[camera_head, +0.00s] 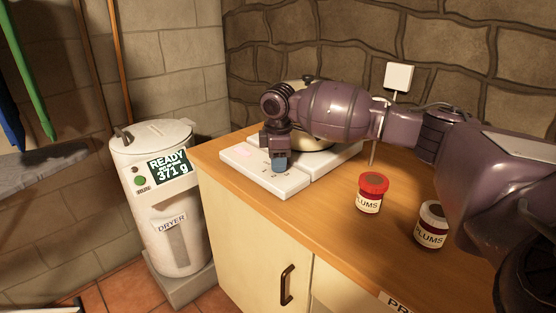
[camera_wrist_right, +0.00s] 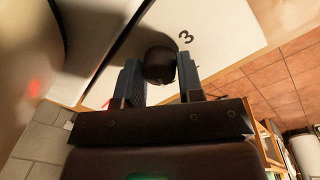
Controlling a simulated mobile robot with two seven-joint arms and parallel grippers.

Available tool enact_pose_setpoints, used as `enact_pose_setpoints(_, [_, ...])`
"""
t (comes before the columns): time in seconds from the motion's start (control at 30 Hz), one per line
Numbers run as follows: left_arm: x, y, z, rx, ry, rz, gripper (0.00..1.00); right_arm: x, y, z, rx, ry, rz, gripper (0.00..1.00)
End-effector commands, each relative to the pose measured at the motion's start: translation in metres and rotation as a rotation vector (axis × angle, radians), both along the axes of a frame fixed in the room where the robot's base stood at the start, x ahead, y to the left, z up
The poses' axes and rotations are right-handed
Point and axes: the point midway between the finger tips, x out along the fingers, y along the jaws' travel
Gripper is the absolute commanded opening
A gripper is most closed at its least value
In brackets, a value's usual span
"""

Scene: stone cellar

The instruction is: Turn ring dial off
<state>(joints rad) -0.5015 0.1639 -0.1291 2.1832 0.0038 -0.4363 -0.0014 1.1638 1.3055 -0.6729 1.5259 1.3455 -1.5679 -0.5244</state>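The ring dial is a dark round knob (camera_wrist_right: 159,65) on a white panel, with a black "3" printed beside it in the right wrist view. My right gripper (camera_wrist_right: 160,82) has one finger on each side of the knob, which fills the gap between them; it looks shut on it. In the head view my right gripper (camera_head: 279,161) points down at the front of the white appliance (camera_head: 290,186) on the worktop and hides the dial. A pinkish glow shows on the appliance's left part. My left gripper is not in view.
A white dryer (camera_head: 176,235) reading "READY 371 g" stands left of the cabinet. A stone wall rises behind.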

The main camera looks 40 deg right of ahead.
Motion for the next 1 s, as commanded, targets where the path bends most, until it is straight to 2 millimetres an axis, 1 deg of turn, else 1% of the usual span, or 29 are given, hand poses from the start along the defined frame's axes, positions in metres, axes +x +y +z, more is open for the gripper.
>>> enact_pose_setpoints(0.13, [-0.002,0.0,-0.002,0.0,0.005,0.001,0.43,0.0,0.0,0.0,0.001,0.001,-0.002,0.11])
enact_pose_setpoints(0.23, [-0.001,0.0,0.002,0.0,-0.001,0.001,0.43,0.0,0.0,0.002,0.001,-0.001,-0.014,0.11])
enact_pose_setpoints(0.37, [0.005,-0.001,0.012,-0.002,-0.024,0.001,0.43,-0.001,0.001,0.005,0.002,-0.004,-0.054,0.11])
enact_pose_setpoints(0.47, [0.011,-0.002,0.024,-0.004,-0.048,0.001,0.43,-0.001,0.002,0.008,0.003,-0.006,-0.106,0.11])
enact_pose_setpoints(0.63, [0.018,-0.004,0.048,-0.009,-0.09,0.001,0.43,-0.001,0.002,0.011,0.005,-0.008,-0.235,0.11])
enact_pose_setpoints(1.0, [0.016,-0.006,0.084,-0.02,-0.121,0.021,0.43,0.0,0.003,0.009,0.005,-0.004,-0.584,0.11])
